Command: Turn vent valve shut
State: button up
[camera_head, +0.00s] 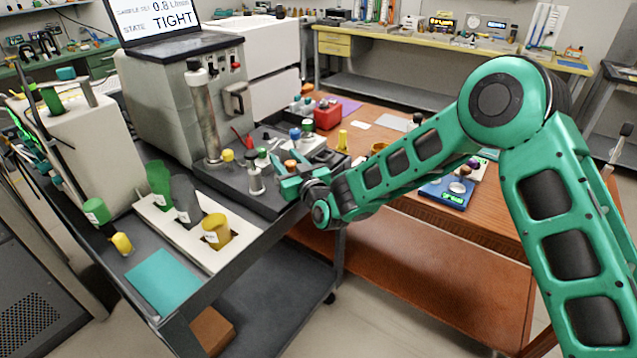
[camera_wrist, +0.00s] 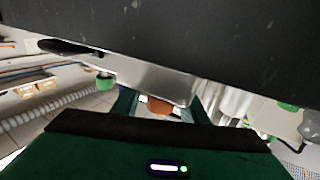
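My gripper (camera_head: 283,177) is low over the dark base plate at the front right of the grey machine. A small orange-brown knob (camera_head: 291,166) shows beside its green fingers; I cannot tell for sure that it is the vent valve. In the wrist view the orange knob (camera_wrist: 158,105) lies between the two fingers of my gripper (camera_wrist: 162,108), with a gap visible on each side. The fingers look open, and their tips are partly hidden. A screen (camera_head: 160,18) on the grey machine (camera_head: 190,95) reads "TIGHT" and 0.8 L/min.
A metal column (camera_head: 205,115) and small capped fittings (camera_head: 255,178) stand left of my gripper. A red box (camera_head: 327,115) and small items lie on the wooden table (camera_head: 400,125). A dark surface fills the wrist view's top.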

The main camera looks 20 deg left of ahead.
jog(key=shift+n+g+y, duration=0.7)
jog(key=shift+n+g, duration=0.1)
jog(key=shift+g, duration=0.1)
jog(key=shift+s+a+n+g+y, duration=0.25)
jog(key=shift+n+g+y, duration=0.25)
jog(key=shift+n+g, duration=0.35)
jog(key=shift+s+a+n+g+y, duration=0.1)
jog(key=shift+s+n+g+y, duration=0.15)
jog(key=shift+n+g+y, duration=0.55)
jog(key=shift+s+d+g, duration=0.15)
jog(key=shift+d+g, duration=0.05)
jog(key=shift+g, duration=0.35)
jog(key=s+d+f+h, duration=0.1)
jog(key=s+d+h, duration=0.1)
jog(key=d, duration=0.5)
jog(key=s+d+f+t+h, duration=0.1)
jog(key=s+d+h, duration=0.1)
jog(key=d, duration=0.5)
jog(key=shift+s+f+h, duration=0.25)
jog(key=shift+f+h, duration=0.05)
jog(key=shift+h, duration=0.3)
